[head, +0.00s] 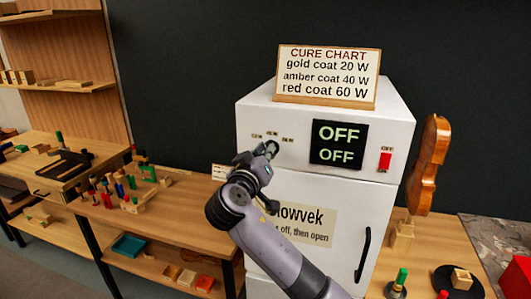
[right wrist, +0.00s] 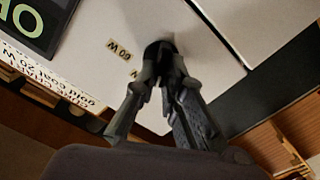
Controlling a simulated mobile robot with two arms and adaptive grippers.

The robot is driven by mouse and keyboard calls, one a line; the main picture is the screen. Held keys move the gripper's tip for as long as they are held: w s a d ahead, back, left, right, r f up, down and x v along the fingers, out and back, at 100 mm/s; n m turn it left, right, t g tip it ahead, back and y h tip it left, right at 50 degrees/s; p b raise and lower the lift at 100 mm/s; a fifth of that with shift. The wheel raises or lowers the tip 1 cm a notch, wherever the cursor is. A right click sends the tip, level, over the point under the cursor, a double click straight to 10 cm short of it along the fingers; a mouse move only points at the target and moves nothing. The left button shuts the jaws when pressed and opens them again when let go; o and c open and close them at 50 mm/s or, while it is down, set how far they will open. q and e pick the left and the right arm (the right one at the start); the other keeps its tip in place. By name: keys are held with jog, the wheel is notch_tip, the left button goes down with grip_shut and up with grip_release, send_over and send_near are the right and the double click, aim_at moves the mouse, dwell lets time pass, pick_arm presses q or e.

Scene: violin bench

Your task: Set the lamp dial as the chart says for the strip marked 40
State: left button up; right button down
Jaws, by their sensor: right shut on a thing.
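The white lamp cabinet (head: 260,118) has a dark dial (head: 273,147) on its front, below small watt labels (head: 272,134). My right gripper (head: 265,153) is shut on the dial, and the arm hides much of it. In the right wrist view my fingers (right wrist: 168,72) close on the dark dial (right wrist: 159,48). A label there reads 60 W (right wrist: 119,49). Where the dial points cannot be told. The cure chart (head: 326,75) on top reads gold coat 20 W, amber coat 40 W, red coat 60 W. I cannot make out a strip marked 40. My left gripper is not in view.
The cabinet display (head: 339,144) reads OFF on two lines. A red switch (head: 385,161) sits to its right, and a door handle (head: 364,254) lies below. A violin body (head: 428,165) stands at the right. A bench with several small coloured pieces (head: 120,190) is at the left.

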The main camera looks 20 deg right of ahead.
jog(key=shift+n, duration=0.3)
jog(key=shift+a+f+n+p, duration=0.15)
jog(key=shift+n+p, duration=0.9)
jog(key=shift+n, duration=1.85)
jog(key=c, duration=1.7)
grip_release()
